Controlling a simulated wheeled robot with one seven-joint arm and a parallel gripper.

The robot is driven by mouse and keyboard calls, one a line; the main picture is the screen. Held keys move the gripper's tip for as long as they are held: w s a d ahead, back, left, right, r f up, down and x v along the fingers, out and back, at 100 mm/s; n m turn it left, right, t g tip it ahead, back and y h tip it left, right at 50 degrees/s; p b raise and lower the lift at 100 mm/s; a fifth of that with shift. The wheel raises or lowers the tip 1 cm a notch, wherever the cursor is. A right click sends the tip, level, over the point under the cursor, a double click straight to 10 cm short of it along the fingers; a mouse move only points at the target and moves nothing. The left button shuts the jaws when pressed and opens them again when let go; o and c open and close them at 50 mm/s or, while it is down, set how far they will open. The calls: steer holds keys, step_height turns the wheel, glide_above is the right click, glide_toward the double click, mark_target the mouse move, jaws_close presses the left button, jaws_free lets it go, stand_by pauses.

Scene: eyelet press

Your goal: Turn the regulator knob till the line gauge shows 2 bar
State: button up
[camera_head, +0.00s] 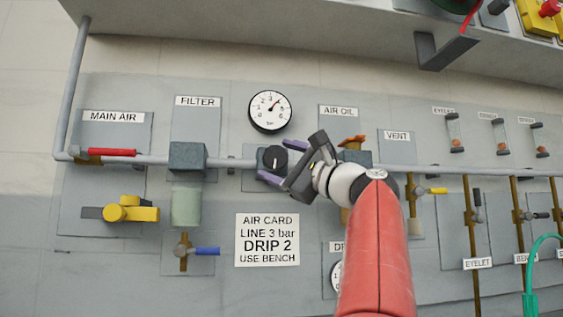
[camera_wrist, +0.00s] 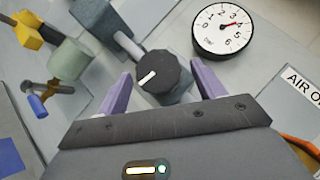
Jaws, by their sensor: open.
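The regulator knob (camera_head: 275,157) is black and round with a white pointer line, on a dark block in the grey pipe. The knob also shows in the wrist view (camera_wrist: 163,78), its line slanting up to the right. The round white line gauge (camera_head: 270,112) is above it; in the wrist view (camera_wrist: 224,28) its red needle points close to 4. My gripper (camera_head: 288,164) is open at the knob. In the wrist view its purple fingers (camera_wrist: 161,88) stand on either side of the knob, with gaps visible.
A card (camera_head: 267,240) below reads LINE 3 bar, DRIP 2. The filter (camera_head: 187,205) with a blue-handled valve is at left, near the red MAIN AIR lever (camera_head: 110,152). The AIR OIL unit (camera_head: 353,157) is right, partly behind my arm. A shelf (camera_head: 300,30) overhangs above.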

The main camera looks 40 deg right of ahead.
steer(key=b+v, duration=0.2)
steer(key=v, duration=0.5)
steer(key=shift+s, duration=0.35)
steer(key=shift+f, duration=0.1)
